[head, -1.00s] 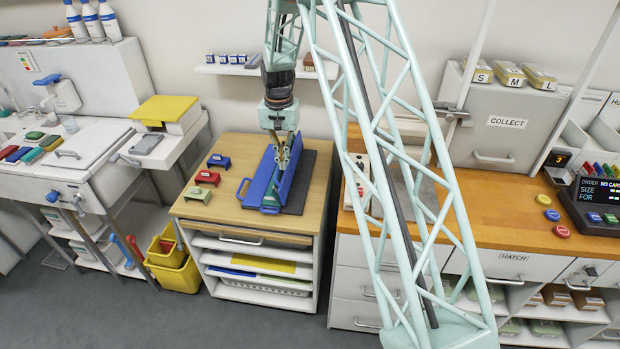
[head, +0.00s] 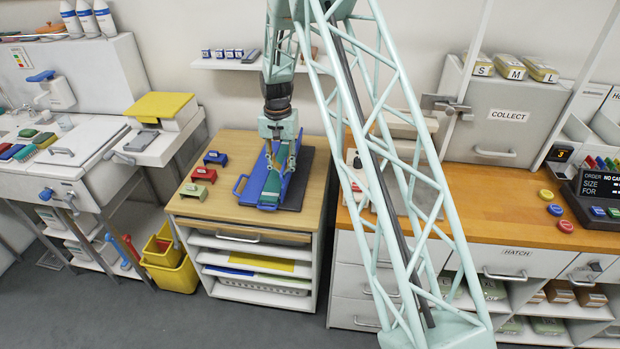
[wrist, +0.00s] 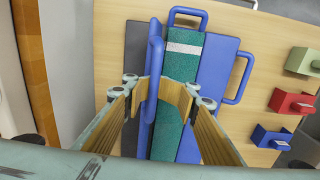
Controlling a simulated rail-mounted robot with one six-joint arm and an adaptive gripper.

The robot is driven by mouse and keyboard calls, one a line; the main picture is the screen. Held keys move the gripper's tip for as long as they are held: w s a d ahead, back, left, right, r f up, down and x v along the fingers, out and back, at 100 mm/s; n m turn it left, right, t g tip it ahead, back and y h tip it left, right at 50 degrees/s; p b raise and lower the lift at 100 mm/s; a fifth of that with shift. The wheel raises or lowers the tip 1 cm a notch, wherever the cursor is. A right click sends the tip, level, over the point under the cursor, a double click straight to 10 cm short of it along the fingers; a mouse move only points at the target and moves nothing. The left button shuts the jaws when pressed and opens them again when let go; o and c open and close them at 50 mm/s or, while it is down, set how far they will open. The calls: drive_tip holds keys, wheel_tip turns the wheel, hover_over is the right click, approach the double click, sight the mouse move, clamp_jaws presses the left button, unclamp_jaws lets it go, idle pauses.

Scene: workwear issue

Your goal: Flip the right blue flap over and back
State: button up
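The blue folding board lies on a dark grey mat (head: 312,170). A green folded cloth (head: 272,187) runs along its middle; it shows with a white band in the wrist view (wrist: 180,75). The right blue flap (head: 285,188) appears steeply raised. In the wrist view its handle (wrist: 155,62) shows almost edge-on, to the left of the cloth. The other blue flap (wrist: 213,75) lies flat with its handle outward. My gripper (head: 281,163) is over the board, fingers apart on either side of the raised handle; contact is unclear. It also shows in the wrist view (wrist: 163,88).
Blue (head: 215,158), red (head: 204,174) and green (head: 194,191) clip-like blocks stand on the wooden table (head: 230,212) left of the board. A wall shelf (head: 230,66) with small items is behind. The orange-topped counter (head: 500,215) is at the right.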

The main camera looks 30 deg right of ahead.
drive_tip(key=shift+o, duration=0.9)
drive_tip(key=shift+w+f, duration=0.2)
drive_tip(key=shift+f, duration=0.1)
drive_tip(key=shift+a+r, duration=0.1)
drive_tip(key=shift+a, duration=0.05)
drive_tip(key=shift+c, duration=0.2)
drive_tip(key=shift+w+a+r+p, duration=0.25)
drive_tip(key=shift+a+r, duration=0.15)
drive_tip(key=shift+a, duration=0.3)
drive_tip(key=shift+w+a+r+p, duration=0.15)
drive_tip(key=shift+w+a+r, duration=0.2)
drive_tip(key=shift+a, duration=0.35)
drive_tip(key=c, duration=0.5)
drive_tip(key=shift+a+r, duration=0.25)
drive_tip(key=shift+w+r, duration=0.1)
drive_tip(key=shift+r, duration=0.05)
drive_tip(key=shift+d, duration=0.1)
drive_tip(key=shift+s+d+r, duration=0.2)
drive_tip(key=shift+s+d, duration=0.55)
drive_tip(key=shift+d, duration=0.1)
drive_tip(key=shift+s+d, duration=0.1)
